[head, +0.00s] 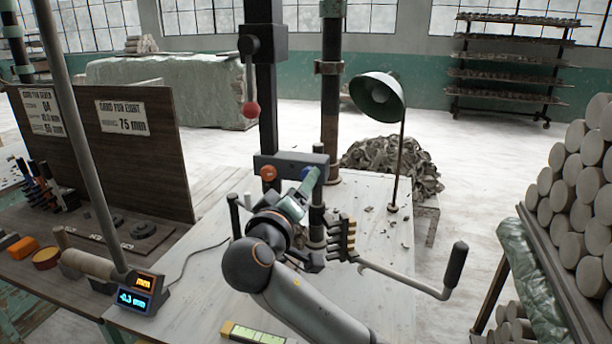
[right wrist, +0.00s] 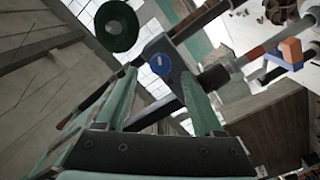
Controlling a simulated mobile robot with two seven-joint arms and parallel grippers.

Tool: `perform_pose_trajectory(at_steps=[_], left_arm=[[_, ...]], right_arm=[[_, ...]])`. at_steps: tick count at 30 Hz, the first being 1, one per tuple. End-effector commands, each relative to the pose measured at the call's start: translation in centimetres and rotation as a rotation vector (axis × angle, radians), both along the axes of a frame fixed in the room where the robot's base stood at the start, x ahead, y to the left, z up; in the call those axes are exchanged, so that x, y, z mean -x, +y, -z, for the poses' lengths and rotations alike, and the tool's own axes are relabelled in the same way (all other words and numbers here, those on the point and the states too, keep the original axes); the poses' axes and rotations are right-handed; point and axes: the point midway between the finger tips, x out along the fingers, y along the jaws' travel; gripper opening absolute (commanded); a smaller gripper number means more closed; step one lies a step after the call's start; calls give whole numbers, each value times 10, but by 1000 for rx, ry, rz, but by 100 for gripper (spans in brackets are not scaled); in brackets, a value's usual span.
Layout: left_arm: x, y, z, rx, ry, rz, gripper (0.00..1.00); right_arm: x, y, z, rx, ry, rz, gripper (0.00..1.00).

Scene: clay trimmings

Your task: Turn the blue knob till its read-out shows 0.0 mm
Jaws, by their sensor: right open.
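The blue knob (head: 310,174) is on the dark crossbar of the machine, right of an orange knob (head: 268,173). In the right wrist view the round blue face of the knob (right wrist: 160,63) shows between the tips of my open right gripper (right wrist: 158,76). In the head view the right gripper (head: 304,186) is just at the blue knob and partly covers it; whether its fingers touch the knob I cannot tell. The read-out (head: 136,297) shows -0.3 mm in blue digits, below an orange line ending in mm. My left gripper is not in view.
A lamp (head: 377,97) stands behind the machine on the right. A crank handle (head: 455,264) sticks out at the right. A red-balled lever (head: 251,108) hangs above the knobs. A dark board with signs (head: 105,150) stands at the left, and stacked clay rounds (head: 575,205) at the right.

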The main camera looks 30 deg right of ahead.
Motion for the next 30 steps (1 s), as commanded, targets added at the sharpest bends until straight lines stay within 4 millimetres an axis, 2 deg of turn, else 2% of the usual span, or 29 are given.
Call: perform_pose_trajectory(at_steps=[3, 7, 19, 30], left_arm=[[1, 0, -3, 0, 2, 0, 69], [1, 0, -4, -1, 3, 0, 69], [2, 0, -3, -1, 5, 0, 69], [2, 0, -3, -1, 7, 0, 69]], right_arm=[[-12, -16, -1, 2, 2, 3, 69], [-21, -25, 0, 1, 1, 1, 69], [-26, -30, 0, -1, 0, -1, 68], [-26, -30, 1, -1, 0, -1, 26]])
